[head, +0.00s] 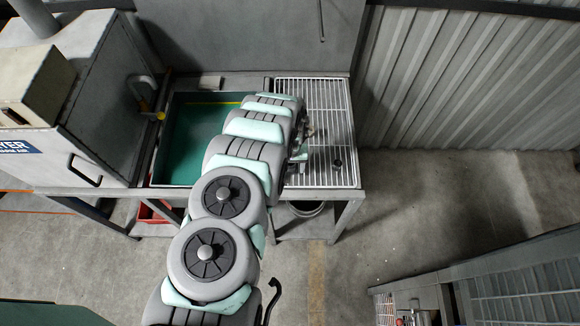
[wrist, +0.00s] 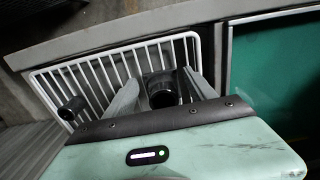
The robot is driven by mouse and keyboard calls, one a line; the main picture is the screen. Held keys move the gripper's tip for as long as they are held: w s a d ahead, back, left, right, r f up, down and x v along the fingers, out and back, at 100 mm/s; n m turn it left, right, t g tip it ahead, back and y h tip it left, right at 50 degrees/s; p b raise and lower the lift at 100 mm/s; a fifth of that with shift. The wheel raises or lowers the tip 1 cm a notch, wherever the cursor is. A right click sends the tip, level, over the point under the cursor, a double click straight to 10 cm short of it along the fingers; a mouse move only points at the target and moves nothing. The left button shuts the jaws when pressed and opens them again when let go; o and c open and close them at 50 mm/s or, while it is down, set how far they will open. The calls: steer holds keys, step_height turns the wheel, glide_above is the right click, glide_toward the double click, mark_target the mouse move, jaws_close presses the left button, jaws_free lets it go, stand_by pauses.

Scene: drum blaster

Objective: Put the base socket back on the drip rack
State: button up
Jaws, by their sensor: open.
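The drip rack (head: 318,110) is a white wire grid set in a grey frame, right of the green-lined sink; it also fills the upper left of the wrist view (wrist: 88,75). My gripper (head: 303,142) is over the rack near its left edge, fingers pointing down. In the wrist view its two grey fingers (wrist: 160,78) are apart. A dark, shiny, round cylindrical part (wrist: 163,94) shows between them, over the rack. I cannot tell whether the fingers touch it, nor whether it is the base socket. Its lower end is hidden.
A small black cylindrical part (head: 337,164) is at the rack's front right; it also shows in the wrist view (wrist: 72,107). The green sink (head: 185,150) adjoins the rack on the left. A grey washer cabinet stands further left. Much of the rack's right side is clear.

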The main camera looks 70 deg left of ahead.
mark_target(290, 169)
steer(key=shift+r, duration=0.2)
steer(key=shift+r, duration=0.5)
step_height(290, 169, up, 11)
steer(key=p, duration=0.6)
steer(key=shift+f, duration=0.1)
